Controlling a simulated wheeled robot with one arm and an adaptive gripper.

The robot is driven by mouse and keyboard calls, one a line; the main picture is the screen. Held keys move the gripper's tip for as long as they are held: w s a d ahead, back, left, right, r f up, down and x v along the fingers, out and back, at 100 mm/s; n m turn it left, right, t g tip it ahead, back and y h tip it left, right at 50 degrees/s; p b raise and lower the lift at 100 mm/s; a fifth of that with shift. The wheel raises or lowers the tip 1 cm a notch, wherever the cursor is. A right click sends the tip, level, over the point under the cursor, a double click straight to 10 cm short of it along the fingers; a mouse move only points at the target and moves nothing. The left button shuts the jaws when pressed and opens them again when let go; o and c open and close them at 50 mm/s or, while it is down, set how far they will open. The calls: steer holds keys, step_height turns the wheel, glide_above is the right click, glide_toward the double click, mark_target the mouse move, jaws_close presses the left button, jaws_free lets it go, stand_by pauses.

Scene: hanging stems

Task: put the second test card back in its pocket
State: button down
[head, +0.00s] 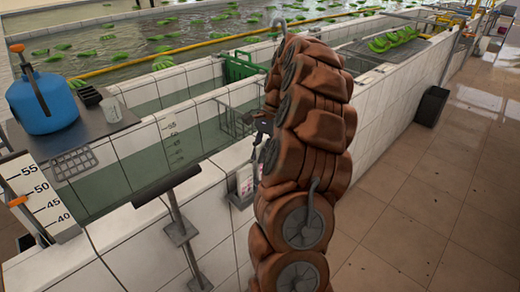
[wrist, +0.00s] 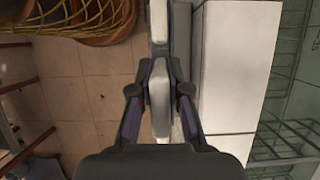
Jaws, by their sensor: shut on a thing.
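My gripper (wrist: 161,75) is shut on a narrow pale grey thing, apparently the test card (wrist: 160,100), seen nearly edge-on between the two fingers. In the head view, a small dark part that looks like my gripper (head: 262,125) shows beside the tank wall, mostly hidden behind my brown arm. Below it, a white panel with pink marks (head: 244,182) hangs on the outer face of the wall, apparently the card holder. My arm covers part of it. I cannot make out separate pockets, or whether the held card touches one.
The white tiled wall (wrist: 228,70) runs close to the right of my gripper, with the water tank and a wire rack (wrist: 290,140) beyond. A blue sprayer (head: 42,100) stands on a ledge.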

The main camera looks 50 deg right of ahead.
mark_target(257, 176)
steer(key=shift+f+b, duration=0.6)
steer(key=shift+f, duration=1.4)
steer(key=shift+f, duration=0.45)
steer(key=c, duration=1.1)
jaws_free()
steer(key=shift+o, duration=0.2)
steer(key=shift+d+r, duration=0.1)
steer(key=shift+r, duration=0.05)
steer(key=shift+v, duration=3.65)
